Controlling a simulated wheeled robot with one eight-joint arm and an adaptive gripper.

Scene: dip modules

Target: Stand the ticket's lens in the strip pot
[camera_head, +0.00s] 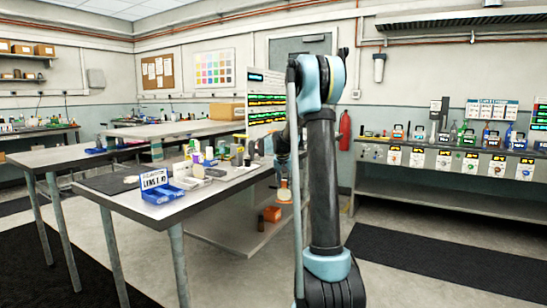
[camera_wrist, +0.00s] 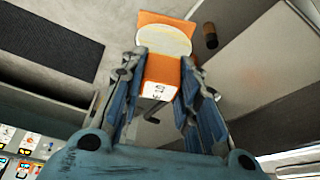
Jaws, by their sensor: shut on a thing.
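My gripper (camera_wrist: 160,66) is shut on the orange holder of the lens (camera_wrist: 164,40), a pale round disc beyond the fingertips. A white label and a dark hook show on the holder's near end. In the head view, my gripper (camera_head: 284,180) points down and holds the lens (camera_head: 284,195) in the air, right of the near table's end. The ticket (camera_head: 154,180) is a white card at the blue tray; it seems to start with "LENS", the rest too small to read. Several pots with coloured parts (camera_head: 469,138) stand on the right bench; I cannot tell which is the strip pot.
The near table (camera_head: 150,208) holds the blue tray (camera_head: 163,193), bottles and small boxes. A dark mat (camera_head: 440,260) and open floor lie before the right bench (camera_head: 450,163).

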